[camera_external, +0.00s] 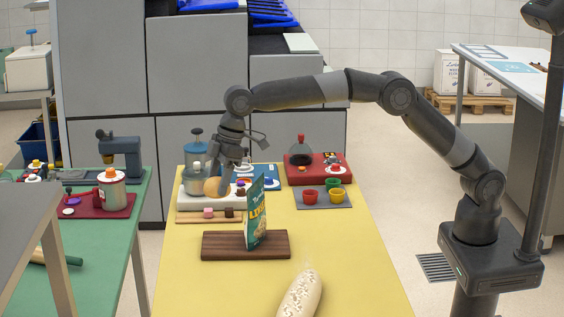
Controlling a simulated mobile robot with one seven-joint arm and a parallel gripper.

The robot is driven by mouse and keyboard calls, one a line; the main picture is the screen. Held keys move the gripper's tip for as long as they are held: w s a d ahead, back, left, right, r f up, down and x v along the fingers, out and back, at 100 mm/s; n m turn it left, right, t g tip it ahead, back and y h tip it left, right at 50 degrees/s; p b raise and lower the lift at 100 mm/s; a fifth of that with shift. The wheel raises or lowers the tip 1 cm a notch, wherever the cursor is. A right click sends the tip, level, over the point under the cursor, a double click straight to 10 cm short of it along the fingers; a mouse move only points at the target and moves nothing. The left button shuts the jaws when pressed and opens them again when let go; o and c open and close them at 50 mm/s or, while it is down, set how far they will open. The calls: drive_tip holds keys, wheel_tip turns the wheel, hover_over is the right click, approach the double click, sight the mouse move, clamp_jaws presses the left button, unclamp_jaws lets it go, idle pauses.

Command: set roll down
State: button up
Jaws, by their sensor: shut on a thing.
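A round tan roll (212,187) is at the far left part of the yellow table. My gripper (221,180) points down and is shut on the roll, partly covering its right side. The roll shows just in front of a clear canister with a blue-grey lid (196,152), over a white tray (191,203). I cannot tell whether the roll touches the tray.
A green-and-yellow packet (257,212) stands upright on a dark wooden board (218,245). A grey mat (333,204) with small red and yellow cups lies at the right, a red tray (335,177) behind it. A speckled loaf (301,294) lies at the front. The table's front left is clear.

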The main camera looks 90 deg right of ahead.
wheel_tip(320, 180, down, 10)
drive_tip(key=f, duration=0.1)
drive_tip(key=w+a+f, duration=0.1)
drive_tip(key=a+f, duration=0.1)
drive_tip(key=a, duration=0.1)
drive_tip(key=w+a+f, duration=0.1)
drive_tip(key=a+f, duration=0.1)
drive_tip(key=a, duration=0.2)
drive_tip(key=w+a+f, duration=0.1)
drive_tip(key=a+f, duration=0.2)
drive_tip(key=a, duration=0.1)
drive_tip(key=shift+w, duration=0.15)
drive_tip(key=shift+f, duration=1.9)
drive_tip(key=shift+f, duration=0.1)
drive_tip(key=o, duration=1)
drive_tip(key=shift+c, duration=0.2)
